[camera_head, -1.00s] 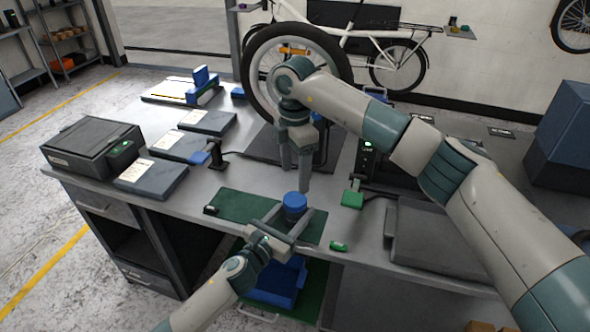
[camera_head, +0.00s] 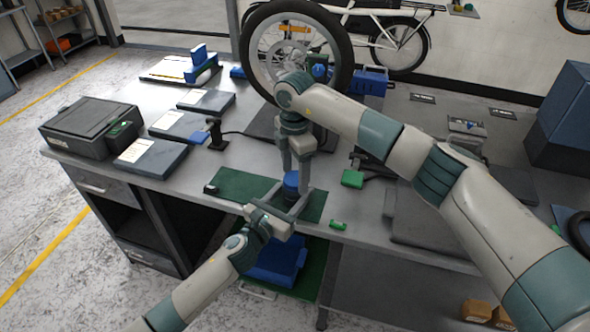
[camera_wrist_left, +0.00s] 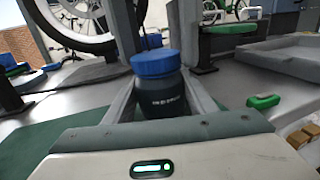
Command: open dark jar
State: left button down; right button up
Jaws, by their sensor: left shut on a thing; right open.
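The dark jar (camera_wrist_left: 163,96) has a dark body with a light label and a blue lid (camera_wrist_left: 155,62). It stands upright on the green mat (camera_head: 235,187). My left gripper (camera_head: 290,196) is shut on the jar's body, one finger on each side. My right gripper (camera_head: 293,185) comes from above and is open, its fingers pointing down on either side of the blue lid (camera_head: 291,179). The right fingers partly hide the lid in the head view. Whether they touch the lid I cannot tell.
A green block (camera_head: 352,178) and a small green item (camera_head: 338,225) lie to the right of the mat. A black printer-like box (camera_head: 90,128) and grey binders (camera_head: 150,157) are at the left. A bike wheel (camera_head: 340,40) stands behind.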

jog(key=c, duration=1.1)
